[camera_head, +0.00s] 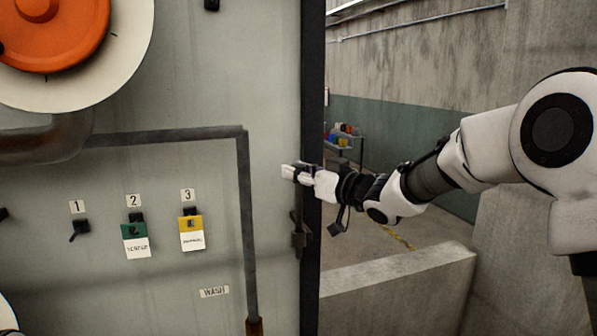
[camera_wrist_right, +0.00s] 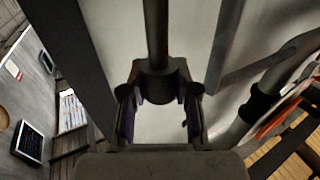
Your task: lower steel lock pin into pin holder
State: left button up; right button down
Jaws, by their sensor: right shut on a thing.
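My right gripper (camera_head: 300,174) is at the right edge of the grey panel, above a dark bracket (camera_head: 300,237) that looks like the pin holder. In the right wrist view, its fingers (camera_wrist_right: 159,95) are shut on a dark steel lock pin (camera_wrist_right: 157,35), whose thick collar sits between the fingertips. In the head view the gripper hides most of the pin. I cannot tell whether the pin touches the bracket. My left gripper is not in view.
The grey panel (camera_head: 275,110) carries an orange wheel (camera_head: 55,30), a bent pipe (camera_head: 243,200) and hooks with a green tag (camera_head: 135,236) and a yellow tag (camera_head: 191,229). A low concrete wall (camera_head: 400,280) stands to the right.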

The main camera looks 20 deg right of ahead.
jog(key=shift+f+b, duration=2.65)
jog(key=shift+f, duration=0.4)
jog(key=shift+f+b, duration=1.45)
jog(key=shift+f, duration=0.75)
jog(key=c, duration=0.8)
grip_release()
jog(key=shift+f, duration=0.1)
jog(key=shift+s, duration=0.1)
send_near(301, 219)
jog(key=shift+s+d, duration=0.3)
jog(key=shift+s, duration=0.25)
